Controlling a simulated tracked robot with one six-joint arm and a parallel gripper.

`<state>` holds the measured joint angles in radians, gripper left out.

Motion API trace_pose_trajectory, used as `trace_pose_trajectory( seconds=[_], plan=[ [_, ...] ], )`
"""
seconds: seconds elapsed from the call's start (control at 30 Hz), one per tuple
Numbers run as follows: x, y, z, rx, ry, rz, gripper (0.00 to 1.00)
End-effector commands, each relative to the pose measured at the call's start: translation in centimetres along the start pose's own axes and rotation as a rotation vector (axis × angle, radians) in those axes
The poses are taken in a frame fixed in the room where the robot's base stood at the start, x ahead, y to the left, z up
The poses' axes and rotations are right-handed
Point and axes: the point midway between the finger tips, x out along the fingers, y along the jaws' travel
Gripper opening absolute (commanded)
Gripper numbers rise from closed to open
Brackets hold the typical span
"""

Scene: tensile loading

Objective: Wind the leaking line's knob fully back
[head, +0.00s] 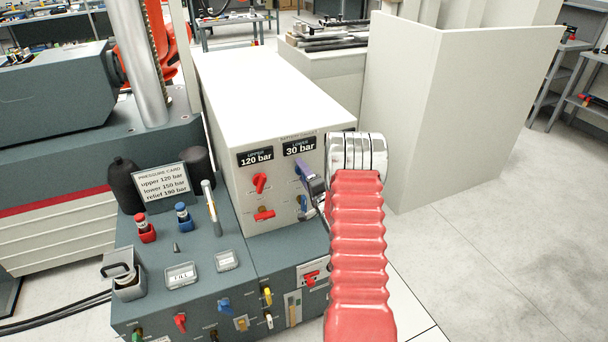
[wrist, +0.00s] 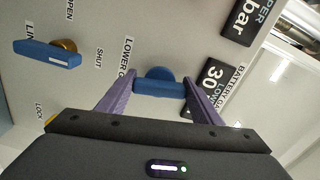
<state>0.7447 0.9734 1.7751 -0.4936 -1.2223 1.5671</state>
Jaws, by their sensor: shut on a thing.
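A white battery cabinet (head: 255,85) carries two displays. The upper display (head: 255,156) reads 120 bar and the lower display (head: 299,146) reads 30 bar. My gripper (wrist: 160,82) is shut on the blue knob (wrist: 158,88) under the lower display, one purple finger at each end of its bar. In the head view my gripper (head: 304,172) and wrist mostly hide this knob. A second blue handle (wrist: 47,53), with a brass stem, sits beside it near the OPEN and SHUT labels. A red knob (head: 259,183) and a red handle (head: 264,214) are under the upper display.
A pressure card (head: 163,184) reads upper 120, lower 150, relief 180 bar. The grey console (head: 200,285) holds red and blue fittings, small plates and several coloured levers. A pale partition (head: 440,110) stands to the right, with clear floor (head: 500,230) before it.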

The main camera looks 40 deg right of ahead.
Motion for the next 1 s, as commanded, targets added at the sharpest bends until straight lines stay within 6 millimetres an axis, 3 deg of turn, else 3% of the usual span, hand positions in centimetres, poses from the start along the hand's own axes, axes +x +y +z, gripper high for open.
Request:
trace_pose_trajectory(
  seconds=[0.3,0.83,0.87,1.0],
  plan=[
    [-0.18,0.34,-0.47,0.169,0.011,0.007,0.37],
    [-0.24,0.47,-0.6,0.207,0.014,0.01,0.37],
    [-0.25,0.48,-0.6,0.207,0.014,0.01,0.6],
    [-0.21,0.4,-0.49,0.205,0.012,0.008,0.7]
  ],
)
